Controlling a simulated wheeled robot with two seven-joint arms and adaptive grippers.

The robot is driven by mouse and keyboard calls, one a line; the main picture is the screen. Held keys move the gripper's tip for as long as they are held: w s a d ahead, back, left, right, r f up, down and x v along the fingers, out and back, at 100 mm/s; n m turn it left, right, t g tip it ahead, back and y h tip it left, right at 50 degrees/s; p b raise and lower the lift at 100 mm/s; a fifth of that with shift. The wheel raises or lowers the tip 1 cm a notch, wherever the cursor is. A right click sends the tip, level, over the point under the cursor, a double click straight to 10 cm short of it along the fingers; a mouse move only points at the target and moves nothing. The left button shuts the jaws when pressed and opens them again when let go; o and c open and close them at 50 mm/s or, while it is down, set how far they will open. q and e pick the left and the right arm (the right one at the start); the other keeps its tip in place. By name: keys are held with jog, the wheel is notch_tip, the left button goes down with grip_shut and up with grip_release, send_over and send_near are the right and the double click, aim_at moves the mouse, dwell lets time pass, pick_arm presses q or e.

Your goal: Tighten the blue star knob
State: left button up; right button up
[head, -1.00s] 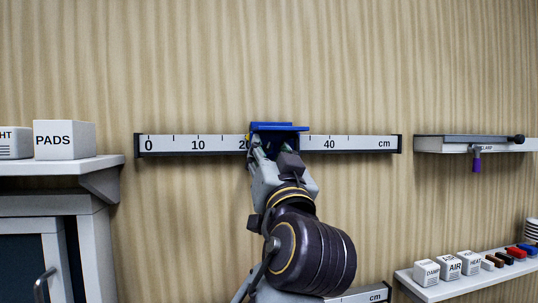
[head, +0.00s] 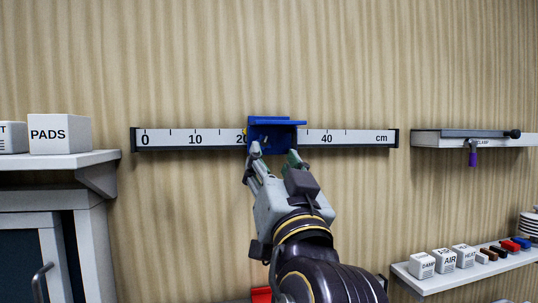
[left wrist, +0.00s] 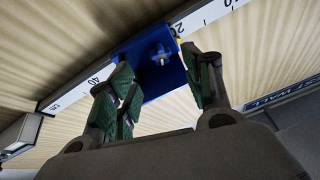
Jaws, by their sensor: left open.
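A blue carriage (head: 285,121) sits on the white scale rail (head: 195,140) on the wall, just right of the 20 mark. It also shows in the left wrist view (left wrist: 150,82). On its face there is a small dark blue knob with a light centre (left wrist: 160,57); its star shape is too small to make out. My left gripper (head: 275,154) is open and empty, just below and in front of the carriage. In the left wrist view its green-padded fingers (left wrist: 158,72) are spread, with the knob showing beyond the gap. My right gripper is not in view.
A shelf (head: 60,160) with a PADS box (head: 58,134) stands at left. A clamp rail (head: 464,139) with a purple handle (head: 472,158) is at right, above a shelf of small boxes (head: 421,265). A red thing (head: 261,294) shows low down. The wall around the rail is clear.

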pick_arm(q)
jog(key=shift+v, duration=3)
